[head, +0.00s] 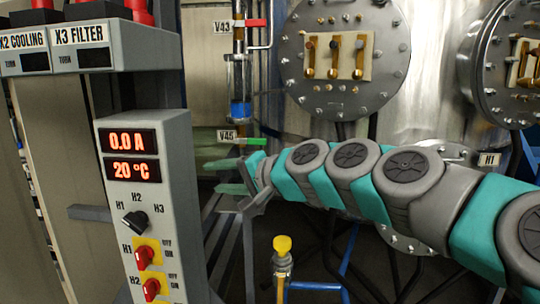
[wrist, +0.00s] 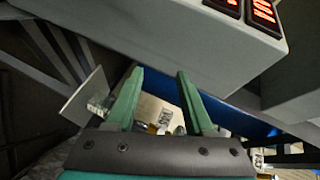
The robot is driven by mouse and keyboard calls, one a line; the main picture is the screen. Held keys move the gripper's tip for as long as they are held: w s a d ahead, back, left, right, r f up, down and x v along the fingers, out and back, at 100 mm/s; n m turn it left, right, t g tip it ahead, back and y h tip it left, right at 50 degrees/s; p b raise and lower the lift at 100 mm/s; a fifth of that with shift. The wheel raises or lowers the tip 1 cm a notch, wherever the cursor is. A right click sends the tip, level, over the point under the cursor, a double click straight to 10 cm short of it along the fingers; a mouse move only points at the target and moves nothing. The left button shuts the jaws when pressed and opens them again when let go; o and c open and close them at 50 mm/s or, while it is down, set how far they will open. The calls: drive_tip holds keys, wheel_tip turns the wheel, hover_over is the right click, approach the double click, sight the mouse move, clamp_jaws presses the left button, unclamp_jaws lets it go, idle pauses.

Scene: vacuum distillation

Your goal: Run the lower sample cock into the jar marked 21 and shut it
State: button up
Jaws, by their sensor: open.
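A sight glass with blue liquid (head: 240,108) hangs on a vertical pipe in the head view. Below it is a tag V45 (head: 227,135) with a green lever (head: 250,141) pointing right, roughly horizontal. Which cock is the lower sample cock is not labelled beyond the tags. My gripper (head: 212,176) is open just below the V45 tag, its teal fingers pointing left. In the wrist view my gripper (wrist: 160,75) has its fingers apart with nothing held between them. Small pale and metallic items show behind the fingers, too unclear to name. No jar marked 21 can be made out.
A grey control box (head: 150,215) with red displays stands left of my gripper; its underside looms close in the wrist view (wrist: 215,35). Above the sight glass is a red-handled valve tagged V43 (head: 222,27). A yellow-topped fitting (head: 282,245) rises below my arm. Steel vessels stand behind.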

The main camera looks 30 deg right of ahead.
sight(260, 142)
drive_tip(key=w+d+r+m+t+h+b, duration=0.1)
drive_tip(key=d+r+m+t+h, duration=0.15)
drive_tip(key=d, duration=0.45)
drive_tip(key=w+d+r+m+t+h+b, duration=0.1)
drive_tip(key=d+m+t, duration=0.1)
drive_tip(key=d+m, duration=0.35)
drive_tip(key=shift+w+d+n, duration=0.1)
drive_tip(key=shift+w+n, duration=0.4)
drive_tip(key=shift+w, duration=1.25)
drive_tip(key=shift+w+n, duration=0.5)
drive_tip(key=shift+w, duration=1.25)
clamp_jaws()
